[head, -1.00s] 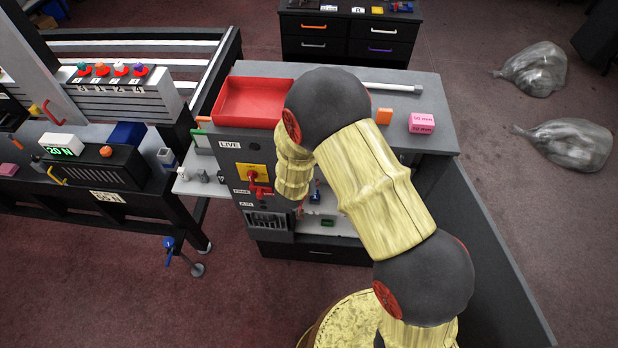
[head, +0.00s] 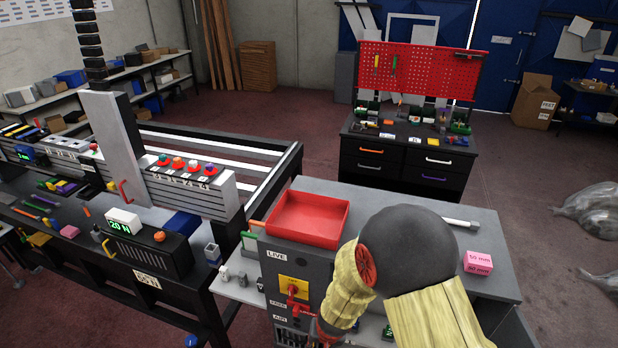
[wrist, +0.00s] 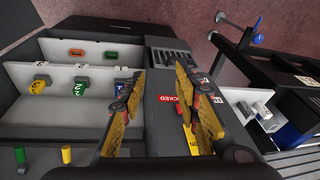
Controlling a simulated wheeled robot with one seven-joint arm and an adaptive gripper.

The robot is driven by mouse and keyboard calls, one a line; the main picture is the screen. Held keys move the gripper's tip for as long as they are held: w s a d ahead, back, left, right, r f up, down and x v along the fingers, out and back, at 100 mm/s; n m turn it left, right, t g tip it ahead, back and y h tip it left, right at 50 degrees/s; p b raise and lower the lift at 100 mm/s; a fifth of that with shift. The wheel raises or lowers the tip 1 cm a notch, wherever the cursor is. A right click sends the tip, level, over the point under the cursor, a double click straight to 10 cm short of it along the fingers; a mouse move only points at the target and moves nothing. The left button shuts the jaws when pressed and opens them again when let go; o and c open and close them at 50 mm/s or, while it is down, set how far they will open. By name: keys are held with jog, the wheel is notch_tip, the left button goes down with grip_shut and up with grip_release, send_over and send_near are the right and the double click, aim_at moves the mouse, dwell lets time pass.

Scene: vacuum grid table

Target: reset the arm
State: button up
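My arm (head: 440,318) rises from the bottom of the head view, bent in front of a grey cabinet; its dark round joint (head: 410,248) covers part of the cabinet top. My gripper (wrist: 160,76) shows in the wrist view with its two yellow fingers apart and nothing between them. It faces the cabinet front, where a red label (wrist: 172,99) and a dark vent (wrist: 168,58) show between and beyond the fingers. I cannot tell whether the fingers touch the panel.
The cabinet carries a red tray (head: 306,217), a pink block (head: 478,263) and a red-handled switch (head: 292,291). A bench with a black box (head: 150,250) stands left.

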jog(key=s+d+r+n+g+y+b, duration=0.1)
jog(key=s+d+r+n+g+b, duration=0.15)
jog(key=s+r+b, duration=0.65)
jog(key=s+d+r+m+t+h+b, duration=0.1)
jog(key=s+d+r+t+b, duration=0.4)
jog(key=s+d+b, duration=0.5)
jog(key=d+r+h+b, duration=0.1)
jog(key=d+b, duration=0.1)
jog(key=b, duration=0.3)
jog(key=shift+d+r, duration=0.25)
jog(key=shift+d, duration=0.15)
